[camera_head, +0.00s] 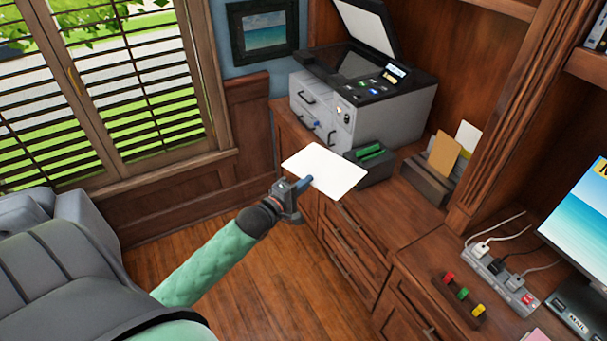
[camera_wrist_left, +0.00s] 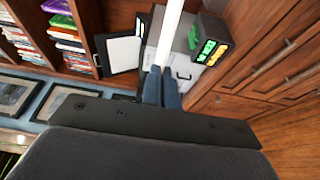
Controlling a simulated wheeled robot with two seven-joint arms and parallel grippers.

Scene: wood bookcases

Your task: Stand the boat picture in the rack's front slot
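My left gripper (camera_head: 304,182) is shut on the near edge of a flat white card (camera_head: 328,168). The card is held in the air in front of the cabinet, and its visible face is blank; no boat shows on it. In the left wrist view the card (camera_wrist_left: 171,32) shows edge-on between the blue fingertips (camera_wrist_left: 162,88). The wooden rack (camera_head: 427,184) stands on the cabinet top to the right of the card, apart from it. A tan card (camera_head: 443,155) and a pale yellow card (camera_head: 467,140) stand in it. My right gripper is not in view.
A dark box with green items (camera_head: 375,165) stands between the card and the rack. A grey printer (camera_head: 360,100) with its lid up is behind. Bare cabinet top (camera_head: 385,215) lies in front of the rack. A power strip (camera_head: 500,282) and coloured pegs (camera_head: 463,294) are nearer right.

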